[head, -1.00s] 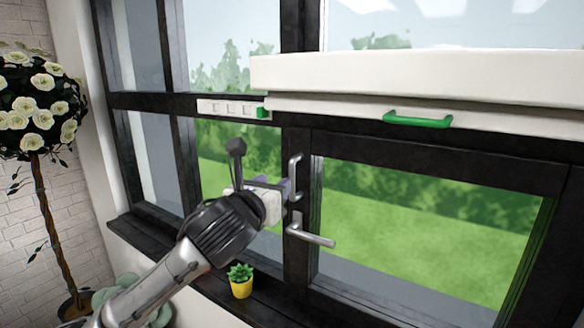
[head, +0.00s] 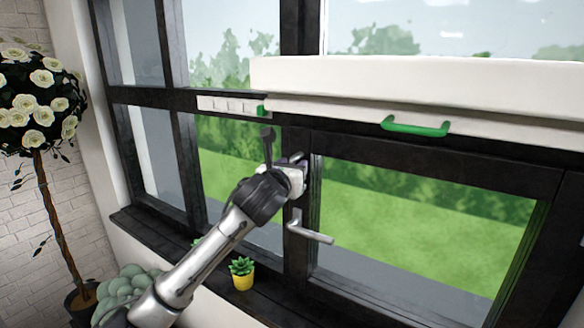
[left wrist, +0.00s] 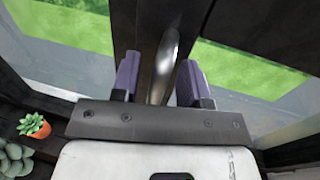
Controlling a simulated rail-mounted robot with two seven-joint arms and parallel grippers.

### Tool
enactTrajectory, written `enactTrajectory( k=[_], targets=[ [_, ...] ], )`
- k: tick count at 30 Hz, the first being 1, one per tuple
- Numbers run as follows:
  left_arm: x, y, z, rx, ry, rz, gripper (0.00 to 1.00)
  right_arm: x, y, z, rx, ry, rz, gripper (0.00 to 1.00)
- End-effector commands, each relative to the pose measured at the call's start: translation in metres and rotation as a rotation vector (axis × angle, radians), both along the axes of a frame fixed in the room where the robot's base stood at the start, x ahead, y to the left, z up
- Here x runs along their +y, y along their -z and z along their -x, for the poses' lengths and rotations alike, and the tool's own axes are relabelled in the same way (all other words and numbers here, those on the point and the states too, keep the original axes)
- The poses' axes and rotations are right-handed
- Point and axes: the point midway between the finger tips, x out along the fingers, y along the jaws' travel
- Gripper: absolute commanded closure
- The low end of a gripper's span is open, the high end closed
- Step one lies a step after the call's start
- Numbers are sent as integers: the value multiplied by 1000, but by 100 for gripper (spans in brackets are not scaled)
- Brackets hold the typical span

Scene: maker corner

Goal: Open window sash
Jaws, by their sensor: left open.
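The window sash (head: 430,163) at the lower right has a black frame, with green lawn behind its glass. It looks closed. A silver lever handle (head: 312,234) on its left side points right. Above it, a silver vertical pull handle (left wrist: 167,60) is mostly hidden by my gripper in the head view. My left gripper (head: 297,165) is at this pull handle. In the left wrist view, its two purple-padded fingers (left wrist: 158,78) are open, one on each side of the handle bar, with a gap visible at least on the left. My right gripper is not in view.
A white blind box with a green handle (head: 415,126) crosses above the sash. Left of it is a white strip (head: 228,105) with a green end. A yellow-potted succulent (head: 242,274) stands on the black sill below my arm. A white rose tree (head: 40,110) stands far left.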

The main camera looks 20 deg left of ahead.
Motion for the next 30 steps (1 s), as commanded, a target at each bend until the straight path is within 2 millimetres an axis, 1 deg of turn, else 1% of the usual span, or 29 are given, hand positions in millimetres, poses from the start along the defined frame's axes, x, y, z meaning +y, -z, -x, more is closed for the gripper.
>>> enactTrajectory(
  k=[5,18,26,28,29,30],
  targets=[
    [0,0,0,0,0,0,59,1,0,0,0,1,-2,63],
    [1,0,0,1,-2,0,100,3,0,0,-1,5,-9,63],
    [2,0,0,1,-3,1,100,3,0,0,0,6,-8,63],
    [-3,-1,2,1,-3,-1,100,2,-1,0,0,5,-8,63],
    [-8,-1,5,2,-3,-2,100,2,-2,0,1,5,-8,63],
    [-18,-2,10,2,-2,-3,100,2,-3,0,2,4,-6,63]
  ],
)
